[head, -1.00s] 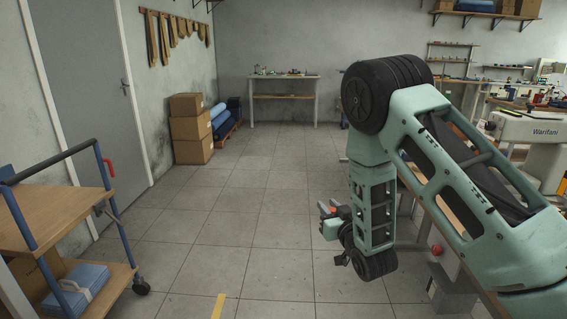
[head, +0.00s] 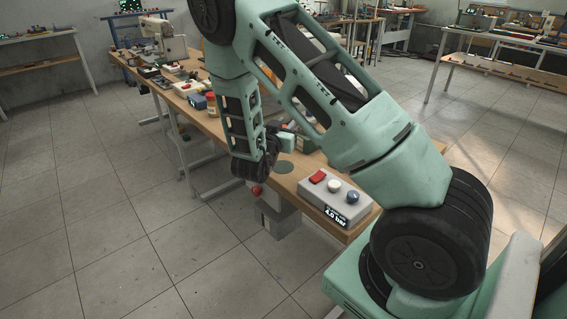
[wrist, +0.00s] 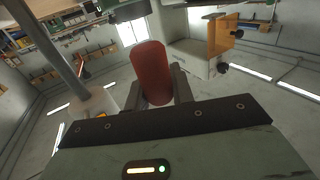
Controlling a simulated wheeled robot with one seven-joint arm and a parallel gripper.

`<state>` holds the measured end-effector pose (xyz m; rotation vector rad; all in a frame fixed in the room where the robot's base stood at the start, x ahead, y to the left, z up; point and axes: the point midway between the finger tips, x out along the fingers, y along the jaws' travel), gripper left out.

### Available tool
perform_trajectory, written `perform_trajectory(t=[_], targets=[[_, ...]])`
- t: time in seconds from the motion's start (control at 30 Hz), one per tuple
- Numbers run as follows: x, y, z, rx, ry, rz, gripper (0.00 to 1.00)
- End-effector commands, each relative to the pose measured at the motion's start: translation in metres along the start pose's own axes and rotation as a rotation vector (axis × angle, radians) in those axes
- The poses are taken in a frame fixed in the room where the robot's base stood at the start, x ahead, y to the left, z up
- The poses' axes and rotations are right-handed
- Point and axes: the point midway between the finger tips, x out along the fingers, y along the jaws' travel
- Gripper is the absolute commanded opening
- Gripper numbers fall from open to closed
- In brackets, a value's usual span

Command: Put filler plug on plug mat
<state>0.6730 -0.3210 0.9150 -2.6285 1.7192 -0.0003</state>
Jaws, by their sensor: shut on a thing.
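My gripper (wrist: 160,88) is shut on a red, rounded plug, which I take to be the filler plug (wrist: 150,66); it stands between the two fingers in the wrist view. In the head view my gripper (head: 287,142) is by the near bench, partly behind my wrist, and the plug cannot be made out there. A flat, round, dark green disc, likely the plug mat (head: 283,167), lies on the bench top just below and beside my gripper. My gripper appears above the bench and apart from the disc.
A grey control box (head: 335,199) with a red switch, knobs and a "4.0 bar" display stands on the wooden bench (head: 299,170) near its front corner. The floor at left is clear.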

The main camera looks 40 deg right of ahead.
Motion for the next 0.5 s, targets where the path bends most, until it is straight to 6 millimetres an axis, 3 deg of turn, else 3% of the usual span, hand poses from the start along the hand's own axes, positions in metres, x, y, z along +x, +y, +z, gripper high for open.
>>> perform_trajectory(t=[0.1,0.5], targets=[[0.000,0.001,0.024,-0.006,-0.001,0.002,0.02],[0.000,0.000,0.073,-0.003,-0.001,-0.001,0.02]])
